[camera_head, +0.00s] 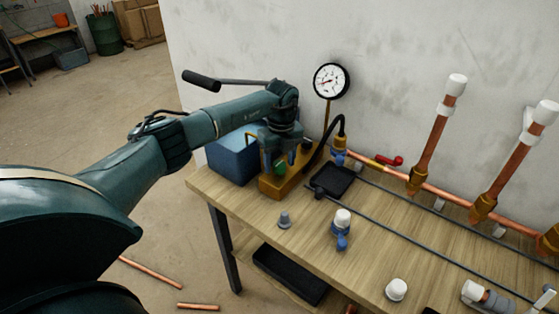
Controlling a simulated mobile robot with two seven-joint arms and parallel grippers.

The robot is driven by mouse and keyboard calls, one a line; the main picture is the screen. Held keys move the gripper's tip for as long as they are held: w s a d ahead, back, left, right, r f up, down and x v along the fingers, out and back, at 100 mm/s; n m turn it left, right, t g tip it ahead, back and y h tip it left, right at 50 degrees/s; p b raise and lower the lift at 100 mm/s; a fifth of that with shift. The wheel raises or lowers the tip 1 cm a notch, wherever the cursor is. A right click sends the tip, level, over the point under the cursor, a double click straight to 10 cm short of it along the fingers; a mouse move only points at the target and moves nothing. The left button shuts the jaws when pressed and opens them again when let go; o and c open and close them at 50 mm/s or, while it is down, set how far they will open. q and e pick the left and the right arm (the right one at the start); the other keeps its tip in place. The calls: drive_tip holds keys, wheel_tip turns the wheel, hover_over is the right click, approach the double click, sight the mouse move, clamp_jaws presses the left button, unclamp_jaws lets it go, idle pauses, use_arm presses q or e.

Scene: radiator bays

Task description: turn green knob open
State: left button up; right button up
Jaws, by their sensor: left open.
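The green knob (281,167) sits low on the front of a brass-coloured block (297,184) on the workbench, beside a blue tank (232,158). Only a small part of the knob shows. My left gripper (279,165) points down over the block, with its open fingers on either side of the knob. I cannot tell whether the fingers touch it. My right gripper is not in view.
A long lever with a black grip (202,80) extends behind my left arm. A round gauge (331,81) stands behind the block, and a black hose (322,140) curves beside it. Copper pipes (428,153) rise at right. Small fittings stand on the workbench (300,240).

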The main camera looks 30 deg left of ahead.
sight(281, 163)
use_arm(q)
wheel_tip(281, 163, up, 13)
drive_tip(key=b, duration=0.1)
drive_tip(key=shift+w, duration=0.2)
drive_tip(key=shift+d, duration=0.1)
idle(0.4)
